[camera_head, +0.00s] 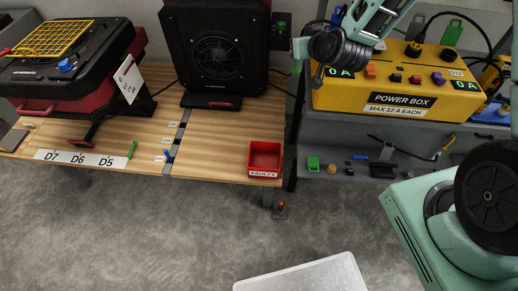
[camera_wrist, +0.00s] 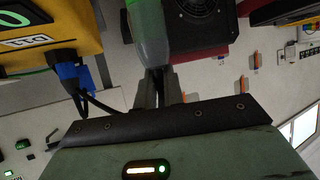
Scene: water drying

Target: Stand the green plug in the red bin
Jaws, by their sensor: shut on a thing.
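The red bin (camera_head: 266,148) stands at the right front of the wooden bench in the head view, open at the top, with a "FAULTY" label on its front. It looks empty. My gripper (camera_wrist: 160,92) shows in the wrist view, its dark fingers shut on a greenish, translucent-looking thing that I take for the green plug (camera_wrist: 148,38). The plug reaches beyond the fingertips and its far end is cut off by the frame.
A yellow power box (camera_head: 400,95) stands on the right shelf. A black fan unit (camera_head: 215,50) stands behind the bin, and a black and red machine (camera_head: 75,65) stands at left. A green block (camera_head: 313,163) lies on the lower shelf. Bench space left of the bin is clear.

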